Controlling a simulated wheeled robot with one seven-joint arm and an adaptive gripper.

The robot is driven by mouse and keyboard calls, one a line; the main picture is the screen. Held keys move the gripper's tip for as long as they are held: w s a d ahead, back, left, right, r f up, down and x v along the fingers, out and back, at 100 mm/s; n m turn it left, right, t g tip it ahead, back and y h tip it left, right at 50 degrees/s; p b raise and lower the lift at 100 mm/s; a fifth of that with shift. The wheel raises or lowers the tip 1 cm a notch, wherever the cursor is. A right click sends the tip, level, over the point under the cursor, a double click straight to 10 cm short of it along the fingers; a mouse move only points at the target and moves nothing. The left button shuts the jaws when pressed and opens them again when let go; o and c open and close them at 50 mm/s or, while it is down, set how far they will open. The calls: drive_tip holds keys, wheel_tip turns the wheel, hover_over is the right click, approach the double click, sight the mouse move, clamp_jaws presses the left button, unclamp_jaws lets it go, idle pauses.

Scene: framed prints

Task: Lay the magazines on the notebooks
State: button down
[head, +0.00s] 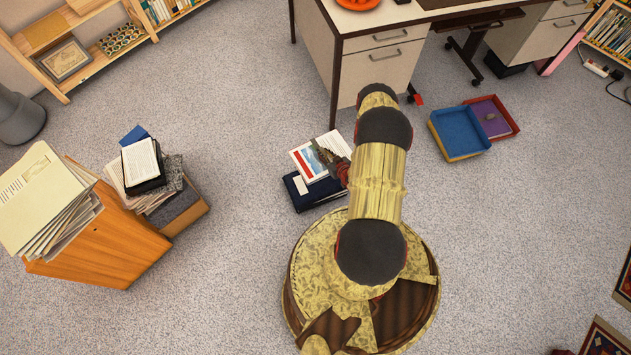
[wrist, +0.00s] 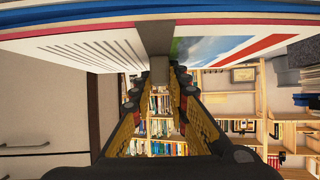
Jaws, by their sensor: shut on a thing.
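A magazine (head: 307,163) with a white, red and picture cover shows near the centre of the head view, with a white printed side to its right. In the wrist view the picture side of the magazine (wrist: 225,48) is right and the lined white side left, with a grey strip between. My gripper (wrist: 160,75) is shut on the magazine at this strip; my arm hides part of it in the head view. Dark blue notebooks (head: 307,195) lie on the floor just below and left of the magazine, partly covered in view. I cannot tell whether they touch.
A desk (head: 365,65) stands behind. A blue tray (head: 459,132) and a red tray (head: 512,122) lie on the floor to the right. A wooden cabinet (head: 105,245) with piled papers and a stack of books stand left. Carpet is clear between them.

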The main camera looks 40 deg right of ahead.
drive_tip(key=s+d+f+m+h, duration=0.1)
drive_tip(key=s+d+f, duration=0.3)
drive_tip(key=s+f, duration=0.65)
drive_tip(key=b, duration=0.6)
hover_over(317, 184)
wheel_tip(317, 184, down, 10)
drive_tip(key=shift+s+f, duration=0.15)
drive_tip(key=shift+f, duration=0.05)
drive_tip(key=shift+w+f+b, duration=0.15)
drive_tip(key=shift+f+b, duration=0.3)
drive_tip(key=shift+f, duration=0.45)
drive_tip(key=shift+w+f+b, duration=0.15)
drive_tip(key=shift+f+b, duration=0.25)
drive_tip(key=shift+f, duration=0.5)
drive_tip(key=shift+a+f, duration=0.1)
drive_tip(key=c, duration=1.8)
unclamp_jaws()
drive_tip(key=shift+s+f, duration=0.1)
drive_tip(key=shift+o, duration=0.3)
